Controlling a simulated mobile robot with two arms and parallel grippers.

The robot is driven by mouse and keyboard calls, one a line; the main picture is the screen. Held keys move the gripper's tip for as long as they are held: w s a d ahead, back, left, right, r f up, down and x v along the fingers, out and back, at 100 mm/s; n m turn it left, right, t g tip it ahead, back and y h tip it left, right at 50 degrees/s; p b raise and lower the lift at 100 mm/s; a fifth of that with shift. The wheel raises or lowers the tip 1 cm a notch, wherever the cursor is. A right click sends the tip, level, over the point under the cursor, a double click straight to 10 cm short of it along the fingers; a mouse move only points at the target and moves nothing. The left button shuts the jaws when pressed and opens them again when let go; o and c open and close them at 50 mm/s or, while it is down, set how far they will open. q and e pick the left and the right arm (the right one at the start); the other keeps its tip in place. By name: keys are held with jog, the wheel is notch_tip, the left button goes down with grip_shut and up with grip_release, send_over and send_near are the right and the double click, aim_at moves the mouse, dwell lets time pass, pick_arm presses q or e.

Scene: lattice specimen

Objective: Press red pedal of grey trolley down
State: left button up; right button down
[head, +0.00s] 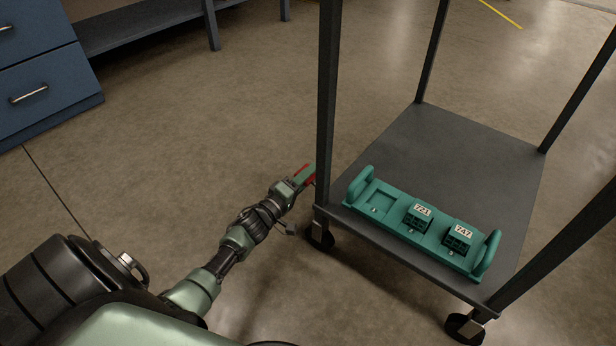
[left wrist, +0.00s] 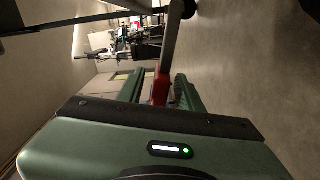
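The grey trolley (head: 430,150) stands right of centre in the head view, with dark posts and a lower shelf. The red pedal (head: 301,169) shows low beside its near-left post, partly hidden by my left gripper (head: 305,175). My left gripper reaches down to it from the left. In the left wrist view, the two green fingers (left wrist: 160,82) stand apart with the red pedal (left wrist: 160,91) between them. A narrow gap seems to show beside the pedal. Whether a finger touches it, and how far down the pedal is, I cannot tell. My right gripper is not in view.
A teal tray (head: 402,231) with two labelled dark blocks sits on the trolley's lower shelf. Black casters (head: 320,237) are under its corners. Blue drawers (head: 45,75) and a grey bench (head: 140,25) stand at the upper left. The floor between is clear.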

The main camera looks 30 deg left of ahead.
pick_arm(q)
grip_shut()
dwell(1.3)
